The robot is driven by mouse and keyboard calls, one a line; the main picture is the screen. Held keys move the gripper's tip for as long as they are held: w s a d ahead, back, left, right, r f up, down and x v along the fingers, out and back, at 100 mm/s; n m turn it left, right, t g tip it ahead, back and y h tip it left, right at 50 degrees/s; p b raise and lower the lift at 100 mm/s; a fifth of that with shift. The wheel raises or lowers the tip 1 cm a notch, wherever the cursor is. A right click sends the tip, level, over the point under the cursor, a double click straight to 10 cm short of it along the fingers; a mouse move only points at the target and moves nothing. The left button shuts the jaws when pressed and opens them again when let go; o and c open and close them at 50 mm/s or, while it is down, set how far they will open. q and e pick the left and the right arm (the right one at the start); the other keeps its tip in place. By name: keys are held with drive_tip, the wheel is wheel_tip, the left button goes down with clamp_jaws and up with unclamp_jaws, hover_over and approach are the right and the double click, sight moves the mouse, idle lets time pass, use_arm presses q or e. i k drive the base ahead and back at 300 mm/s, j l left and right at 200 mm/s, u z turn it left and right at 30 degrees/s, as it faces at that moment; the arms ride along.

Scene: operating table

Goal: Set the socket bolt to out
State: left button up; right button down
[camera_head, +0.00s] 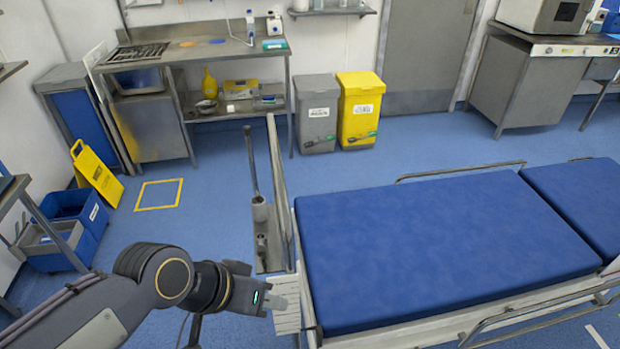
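The operating table (450,235) has a blue padded top and a grey metal rail at its left end. A narrow metal plate (268,262) beside that rail bears an upright grey socket (260,210) with a thin rod (251,160) standing in it. A small grey fitting (261,243) sits just nearer than the socket; it may be the socket bolt, but its setting is too small to tell. My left gripper (280,301) is just nearer than the plate, beside a pale slatted panel, apart from the socket. Its finger opening cannot be made out. My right gripper is out of view.
A yellow floor sign (97,173) and blue bins (73,222) stand at the left. A steel bench (190,52), a grey bin (317,112) and a yellow bin (360,108) line the back wall.

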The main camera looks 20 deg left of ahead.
sight(262, 250)
drive_tip(key=k+j+u, duration=0.1)
drive_tip(key=u, duration=1.05)
drive_tip(key=i+j, duration=0.05)
